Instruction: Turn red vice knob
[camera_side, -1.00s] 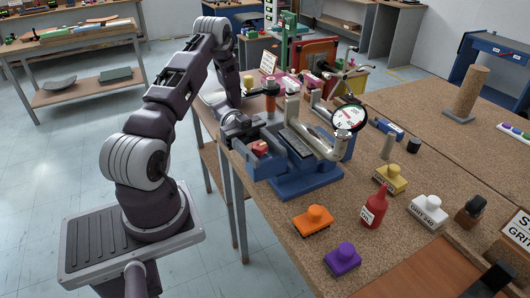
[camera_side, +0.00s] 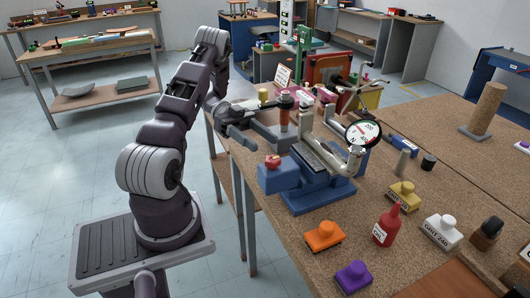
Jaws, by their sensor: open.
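The red vice knob (camera_side: 272,161) sits on the near left end of the blue vice (camera_side: 310,198), and it is fully in view. Which way it is turned is too small to tell. My gripper (camera_side: 261,122) is open and empty, above and behind the knob in the side view, apart from it. Its two dark jaws point to the right, towards the vice and a brown post.
An orange block (camera_side: 324,235), a purple block (camera_side: 353,276), a red oil bottle (camera_side: 386,227) and a yellow block (camera_side: 402,195) stand on the cork bench (camera_side: 290,240) in front and to the right.

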